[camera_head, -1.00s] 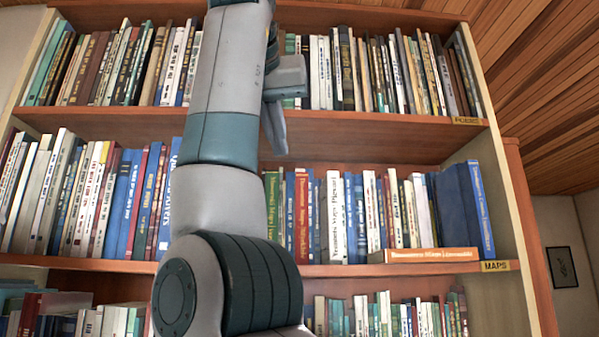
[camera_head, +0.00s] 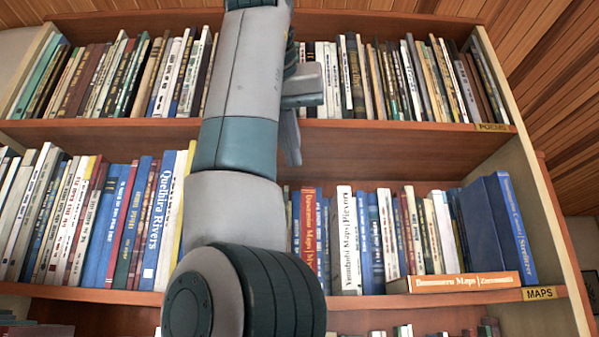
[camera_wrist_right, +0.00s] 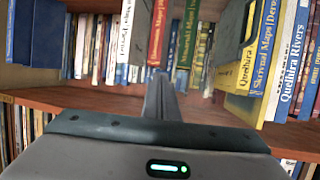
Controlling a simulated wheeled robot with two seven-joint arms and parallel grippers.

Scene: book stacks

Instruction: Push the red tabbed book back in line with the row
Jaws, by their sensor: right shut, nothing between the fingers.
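A red book (camera_head: 308,232) with pale spine lettering stands upright in the middle shelf row, just right of my right arm in the head view. It also shows in the wrist view (camera_wrist_right: 158,35), beyond the fingertips. I cannot make out its tab or how far it stands out from its neighbours. My right gripper (camera_head: 291,140) is partly hidden behind my arm, in front of the upper shelf gap. In the wrist view its fingers (camera_wrist_right: 160,88) are shut and empty, pointing toward the row near the red book's foot; contact cannot be told. My left gripper is not in view.
The bookcase's middle shelf board (camera_head: 380,300) runs below the row. An orange book (camera_head: 462,283) lies flat at the right, before a large blue book (camera_head: 490,220). A MAPS label (camera_head: 540,293) marks the shelf edge. My arm hides part of the row.

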